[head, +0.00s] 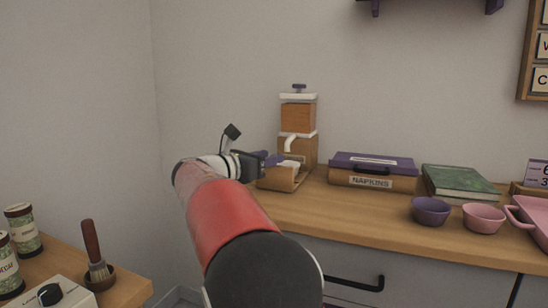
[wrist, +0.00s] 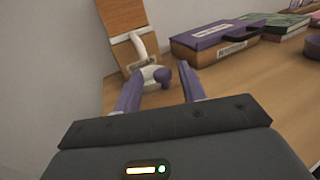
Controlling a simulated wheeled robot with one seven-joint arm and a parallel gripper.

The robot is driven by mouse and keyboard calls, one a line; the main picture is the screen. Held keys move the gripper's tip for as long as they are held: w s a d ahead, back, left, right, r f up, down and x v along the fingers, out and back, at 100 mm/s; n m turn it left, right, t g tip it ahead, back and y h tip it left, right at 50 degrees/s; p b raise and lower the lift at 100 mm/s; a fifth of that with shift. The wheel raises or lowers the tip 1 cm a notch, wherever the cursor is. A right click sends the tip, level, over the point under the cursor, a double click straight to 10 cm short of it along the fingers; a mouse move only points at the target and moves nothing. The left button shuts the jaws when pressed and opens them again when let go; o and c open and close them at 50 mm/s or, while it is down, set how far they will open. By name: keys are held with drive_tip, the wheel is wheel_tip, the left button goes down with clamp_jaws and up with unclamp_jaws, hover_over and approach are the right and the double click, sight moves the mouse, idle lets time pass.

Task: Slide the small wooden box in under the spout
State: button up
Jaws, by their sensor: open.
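A tall wooden dispenser (head: 298,117) with white trim and a white spout (head: 291,144) stands against the back wall on the counter. The spout also shows in the wrist view (wrist: 140,45). A small wooden box (head: 280,179) sits low at the dispenser's front, partly hidden by my gripper. In the wrist view, a purple knob (wrist: 162,75) and a white rounded part show near the spout, just beyond my fingertips. My gripper (head: 268,158) is open and empty, with purple fingers pointing toward the dispenser's lower front. I cannot tell whether the fingers touch the box.
A napkin box (head: 372,181) with a purple lid stands right of the dispenser. A green book (head: 458,182), a purple bowl (head: 431,211) and a pink bowl (head: 484,218) are farther right. Jars (head: 23,228) and a brush (head: 95,252) are at lower left. The counter's front middle is clear.

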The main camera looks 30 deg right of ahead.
drive_tip(key=shift+v, duration=2.4)
